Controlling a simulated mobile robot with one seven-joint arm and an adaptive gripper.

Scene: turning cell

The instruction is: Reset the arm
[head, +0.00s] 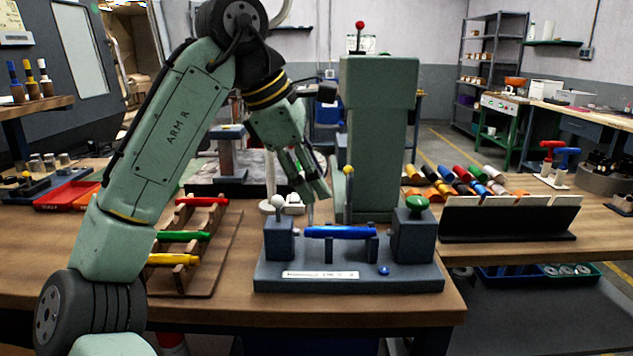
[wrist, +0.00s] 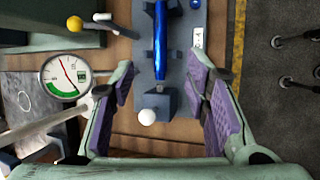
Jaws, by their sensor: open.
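My arm is raised from the left and bends over at the top, with my gripper (head: 318,198) hanging down above the bench. The gripper is open and empty; in the wrist view its purple-padded fingers (wrist: 165,90) are spread apart. Below it is a grey fixture (head: 347,280) with a blue rod (head: 340,232) lying across its supports. The blue rod also shows in the wrist view (wrist: 161,45). A white ball knob (wrist: 147,117) on the fixture shows between the fingers, apart from them.
A wooden rack (head: 215,235) with red, green and yellow rods stands left of the fixture. A tall green machine column (head: 380,130) rises close behind it. A round gauge (wrist: 65,77) lies left of the fingers in the wrist view. A black tray (head: 508,218) stands at right.

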